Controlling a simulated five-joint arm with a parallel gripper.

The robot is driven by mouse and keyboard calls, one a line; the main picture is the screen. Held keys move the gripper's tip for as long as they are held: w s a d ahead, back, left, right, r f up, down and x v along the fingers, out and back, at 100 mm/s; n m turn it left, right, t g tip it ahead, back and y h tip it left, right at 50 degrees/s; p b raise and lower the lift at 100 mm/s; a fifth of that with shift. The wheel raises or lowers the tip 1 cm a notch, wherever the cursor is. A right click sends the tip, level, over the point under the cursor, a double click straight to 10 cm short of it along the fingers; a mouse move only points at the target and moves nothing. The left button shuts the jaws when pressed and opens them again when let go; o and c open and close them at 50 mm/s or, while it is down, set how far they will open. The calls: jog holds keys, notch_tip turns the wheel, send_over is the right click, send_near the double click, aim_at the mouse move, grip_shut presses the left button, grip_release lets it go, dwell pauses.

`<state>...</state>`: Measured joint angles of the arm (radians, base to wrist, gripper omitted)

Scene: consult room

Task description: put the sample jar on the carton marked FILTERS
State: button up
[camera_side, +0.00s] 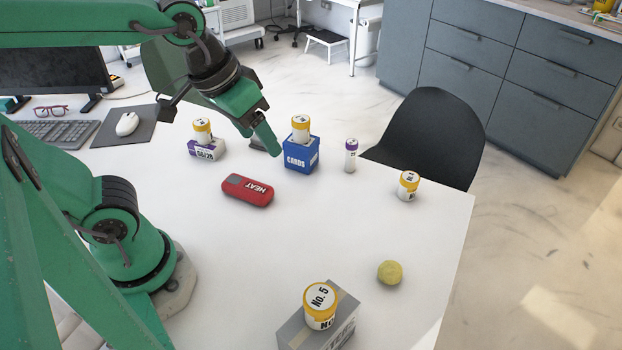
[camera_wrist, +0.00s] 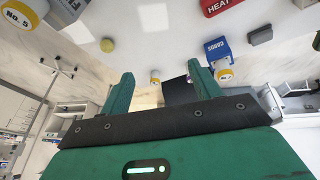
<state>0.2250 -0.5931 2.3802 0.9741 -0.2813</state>
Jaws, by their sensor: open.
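Several white jars with yellow lids show in the side view. One jar (camera_side: 408,186) stands on the bare table at the right; in the wrist view this jar (camera_wrist: 155,77) shows between my fingers, well beyond them. Another jar (camera_side: 301,128) stands on a blue box (camera_side: 300,158) marked CARDS. A third (camera_side: 202,131) stands on a small white and purple carton (camera_side: 206,151). A jar marked No. 5 (camera_side: 320,303) stands on a grey carton (camera_side: 292,334), whose side print I cannot read. My gripper (camera_side: 268,143) is open and empty above the table, left of the CARDS box.
A red HEAT case (camera_side: 247,191), a purple-capped tube (camera_side: 351,156) and a yellow-green ball (camera_side: 389,272) lie or stand on the table. A small dark grey object (camera_wrist: 260,35) is near the CARDS box. A black chair (camera_side: 425,135) stands at the far edge. The table's middle is clear.

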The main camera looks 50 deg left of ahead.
jog(key=shift+m+t+y, duration=0.3)
jog(key=shift+t+y, duration=0.2)
jog(key=shift+t, duration=0.2)
jog(key=a, duration=0.1)
jog(key=s+a, duration=0.1)
jog(key=a, duration=0.3)
jog(key=shift+s+a+f, duration=0.25)
jog(key=shift+s+f, duration=0.1)
jog(key=shift+f, duration=0.05)
